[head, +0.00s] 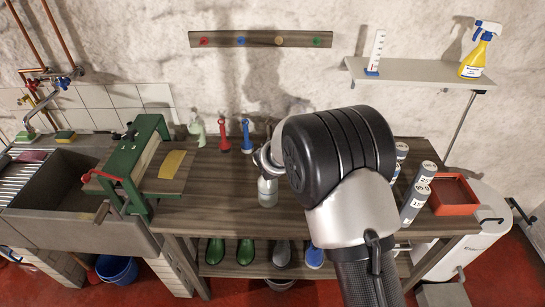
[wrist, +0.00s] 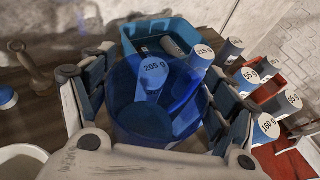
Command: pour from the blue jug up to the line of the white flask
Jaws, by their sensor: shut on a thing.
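The blue jug (wrist: 128,118) is see-through and sits between the two fingers of my gripper (wrist: 152,92) in the wrist view. My gripper is shut on it. In the head view my arm hides the jug and most of the gripper. A pale, whitish bottle-like vessel (head: 268,191), which may be the white flask, stands on the bench just left of my arm; its line cannot be made out. A white rounded rim (wrist: 18,160) is cut off at the lower left of the wrist view; I cannot tell what it belongs to.
Labelled grey cylinders (head: 415,203) and a red tray (head: 468,208) stand on the bench at right. A blue tray (wrist: 130,50) is beyond the jug. A green press (head: 130,170) and a sink (head: 50,205) are at left. Bare bench (head: 225,185) lies between.

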